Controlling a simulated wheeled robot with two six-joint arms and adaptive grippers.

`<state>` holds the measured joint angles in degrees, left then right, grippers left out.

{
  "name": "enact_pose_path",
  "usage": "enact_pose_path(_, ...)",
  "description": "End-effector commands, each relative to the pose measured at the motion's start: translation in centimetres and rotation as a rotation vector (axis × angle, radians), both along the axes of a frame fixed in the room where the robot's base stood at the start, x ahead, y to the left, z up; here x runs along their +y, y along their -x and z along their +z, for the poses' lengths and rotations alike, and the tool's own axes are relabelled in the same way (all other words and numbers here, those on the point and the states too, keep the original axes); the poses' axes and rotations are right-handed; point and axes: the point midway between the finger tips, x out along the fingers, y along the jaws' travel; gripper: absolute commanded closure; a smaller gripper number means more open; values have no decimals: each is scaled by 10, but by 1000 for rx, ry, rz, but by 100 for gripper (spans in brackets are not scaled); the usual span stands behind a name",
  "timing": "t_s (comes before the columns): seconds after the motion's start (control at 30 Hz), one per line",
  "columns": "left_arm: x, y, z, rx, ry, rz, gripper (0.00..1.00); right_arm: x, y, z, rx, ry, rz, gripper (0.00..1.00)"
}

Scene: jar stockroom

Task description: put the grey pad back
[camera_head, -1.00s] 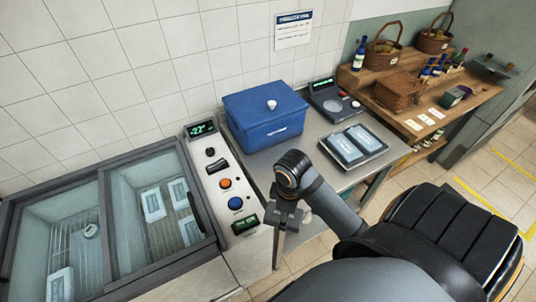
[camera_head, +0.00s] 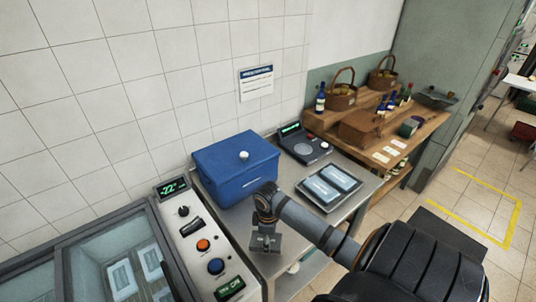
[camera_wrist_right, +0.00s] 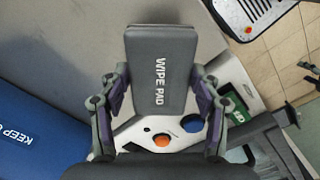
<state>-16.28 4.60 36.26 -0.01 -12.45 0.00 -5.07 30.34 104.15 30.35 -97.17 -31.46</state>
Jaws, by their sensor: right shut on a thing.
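The grey pad (camera_wrist_right: 161,68), a dark block lettered "WIPE PAD", is between the two fingers of my right gripper (camera_wrist_right: 158,95) in the right wrist view. The gripper is shut on it. In the head view my right gripper (camera_head: 265,242) hangs over the front part of the steel table, in front of the blue box and right of the freezer's control panel. The pad is hard to make out there. In the wrist view I cannot tell how far the pad is from the table top. My left gripper is not in view.
A blue box (camera_head: 235,170) with a white knob stands on the steel table (camera_head: 238,222). The control panel (camera_head: 193,235) edges the freezer (camera_head: 75,245). A wooden shelf (camera_head: 355,140) with baskets stands at right.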

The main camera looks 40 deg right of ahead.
Motion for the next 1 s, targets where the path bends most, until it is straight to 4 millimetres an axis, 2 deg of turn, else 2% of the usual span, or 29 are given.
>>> enact_pose_path(0.2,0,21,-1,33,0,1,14,-6,-6,-10,-2,-1,0,75)
enact_pose_path(0.3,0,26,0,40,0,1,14,-10,-11,-18,-1,-1,-2,75)
enact_pose_path(0.4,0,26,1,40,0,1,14,-9,-9,-36,1,-3,-3,75)
enact_pose_path(0.5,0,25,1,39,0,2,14,-9,-9,-45,-1,-2,0,75)
enact_pose_path(0.83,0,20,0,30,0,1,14,-9,-9,-49,-1,-1,0,75)
enact_pose_path(0.87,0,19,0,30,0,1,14,-9,-9,-49,-1,0,0,35)
enact_pose_path(1.0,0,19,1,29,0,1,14,-9,-9,-49,-1,0,0,16)
